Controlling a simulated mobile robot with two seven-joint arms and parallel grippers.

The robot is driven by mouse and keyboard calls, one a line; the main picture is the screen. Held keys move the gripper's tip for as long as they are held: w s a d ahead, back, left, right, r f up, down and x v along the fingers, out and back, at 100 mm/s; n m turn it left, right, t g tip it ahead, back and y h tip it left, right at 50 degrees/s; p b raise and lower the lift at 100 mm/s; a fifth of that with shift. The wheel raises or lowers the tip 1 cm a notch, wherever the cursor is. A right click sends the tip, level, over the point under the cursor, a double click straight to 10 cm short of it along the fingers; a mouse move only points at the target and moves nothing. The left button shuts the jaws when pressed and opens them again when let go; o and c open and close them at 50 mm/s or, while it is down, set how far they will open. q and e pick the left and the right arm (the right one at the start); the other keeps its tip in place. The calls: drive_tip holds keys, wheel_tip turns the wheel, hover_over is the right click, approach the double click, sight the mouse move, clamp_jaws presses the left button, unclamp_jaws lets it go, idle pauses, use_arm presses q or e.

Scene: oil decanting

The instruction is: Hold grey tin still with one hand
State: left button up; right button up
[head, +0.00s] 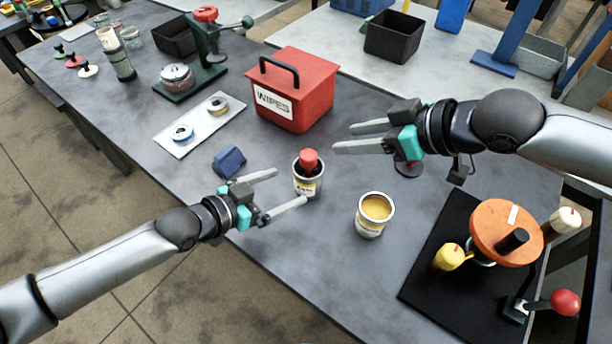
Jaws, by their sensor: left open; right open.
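My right gripper (342,138) is open and empty, above and right of the first tin.
A red WIPES box (294,88) stands behind the tins. A small blue block (229,161) lies behind my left gripper. A white tray (200,136) with two rings is at left. A black mat (430,282) with an orange-topped device (492,223) fills the right.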

sight(309, 177)
use_arm(q)
drive_tip(key=x, duration=0.8)
drive_tip(key=shift+w+d, duration=0.15)
drive_tip(key=shift+d, duration=0.05)
drive_tip(key=shift+f, duration=0.1)
drive_tip(key=c, duration=1.3)
